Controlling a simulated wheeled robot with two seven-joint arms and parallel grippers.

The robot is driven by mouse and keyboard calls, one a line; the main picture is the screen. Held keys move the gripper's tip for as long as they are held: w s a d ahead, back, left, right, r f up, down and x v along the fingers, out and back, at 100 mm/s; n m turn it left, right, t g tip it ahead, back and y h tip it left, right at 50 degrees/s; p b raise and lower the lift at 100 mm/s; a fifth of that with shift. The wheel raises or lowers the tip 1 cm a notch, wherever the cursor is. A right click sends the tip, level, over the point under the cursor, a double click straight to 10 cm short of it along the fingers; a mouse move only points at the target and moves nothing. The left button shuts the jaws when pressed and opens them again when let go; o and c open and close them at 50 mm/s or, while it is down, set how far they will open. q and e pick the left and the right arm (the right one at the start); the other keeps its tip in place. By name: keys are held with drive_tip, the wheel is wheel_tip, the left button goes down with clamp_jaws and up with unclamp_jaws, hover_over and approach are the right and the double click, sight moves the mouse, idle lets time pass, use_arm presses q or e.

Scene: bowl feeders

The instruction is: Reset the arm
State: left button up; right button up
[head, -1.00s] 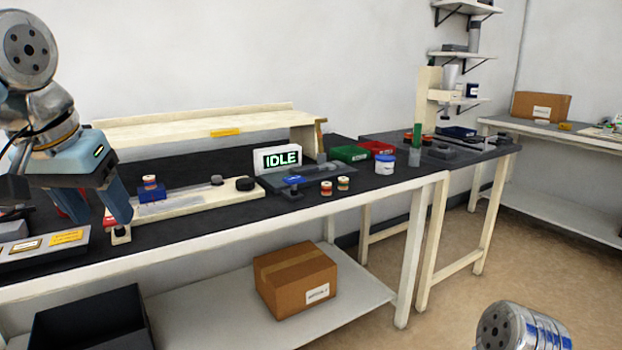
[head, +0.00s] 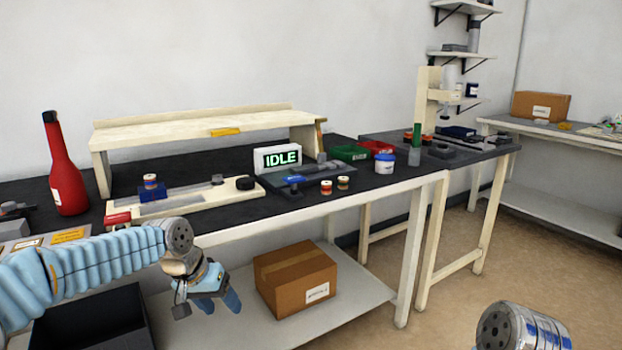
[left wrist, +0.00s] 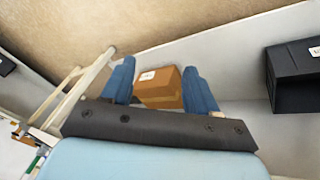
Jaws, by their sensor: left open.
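My left arm comes in from the left in the head view and hangs in front of the bench. My left gripper (head: 218,303) is below the tabletop edge, pointing down, in front of the lower shelf. In the left wrist view its two blue fingers (left wrist: 158,88) are spread apart with nothing between them; a cardboard box shows beyond them. My right arm shows only as a silver and blue link at the bottom right of the head view; its gripper is out of view.
The cardboard box (head: 297,280) and a black bin (head: 92,325) sit at the lower shelf (head: 355,290). On the bench are a red bottle (head: 65,170), a wooden fixture (head: 200,195), an IDLE display (head: 278,158) and small spools (head: 327,187). The floor to the right is clear.

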use_arm(q)
drive_tip(key=s+d+f+h, duration=0.1)
drive_tip(key=s+d+f, duration=0.2)
drive_tip(key=f, duration=0.5)
drive_tip(key=s+d+f+n+g, duration=0.1)
drive_tip(key=s+d+f, duration=0.1)
drive_tip(key=f, duration=0.7)
drive_tip(key=s+d+f+h, duration=0.1)
drive_tip(key=s+d+f, duration=0.2)
drive_tip(key=f, duration=0.5)
drive_tip(key=s+f+n, duration=0.1)
drive_tip(key=s+f, duration=0.5)
drive_tip(key=s, duration=0.2)
drive_tip(key=s+f+n+g+y, duration=0.1)
drive_tip(key=s+f, duration=0.5)
drive_tip(key=s, duration=0.3)
drive_tip(key=shift+d+f, duration=0.25)
drive_tip(key=shift+f, duration=0.05)
